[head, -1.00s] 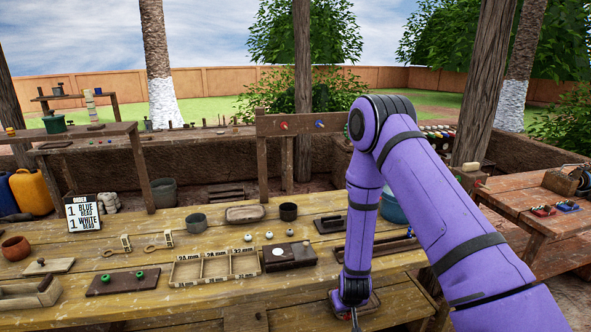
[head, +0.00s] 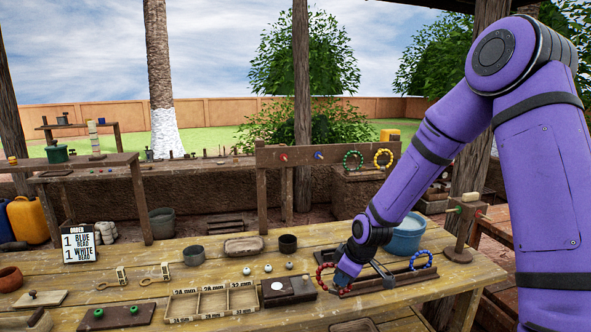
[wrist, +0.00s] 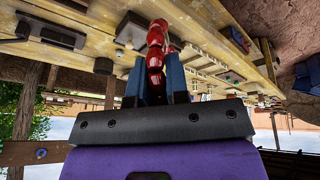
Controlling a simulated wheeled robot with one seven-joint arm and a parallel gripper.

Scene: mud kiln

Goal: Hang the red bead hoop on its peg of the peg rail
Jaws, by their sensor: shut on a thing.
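The red bead hoop (head: 320,276) is in my gripper (head: 340,279), above the right part of the bench beside a dark wooden rack. In the wrist view the red beads (wrist: 155,55) stand between the two blue fingers of my gripper (wrist: 156,78), which is shut on them. The peg rail (head: 270,156) stands behind the bench. Its red peg (head: 283,157) and blue peg (head: 319,155) are bare. A green hoop (head: 352,153) and a yellow hoop (head: 383,151) hang on its right part.
A blue bead hoop (head: 428,254) rests at the right end of the dark rack (head: 390,281). A dark cup (head: 288,243), a three-part tray (head: 212,304) and several loose beads are on the bench.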

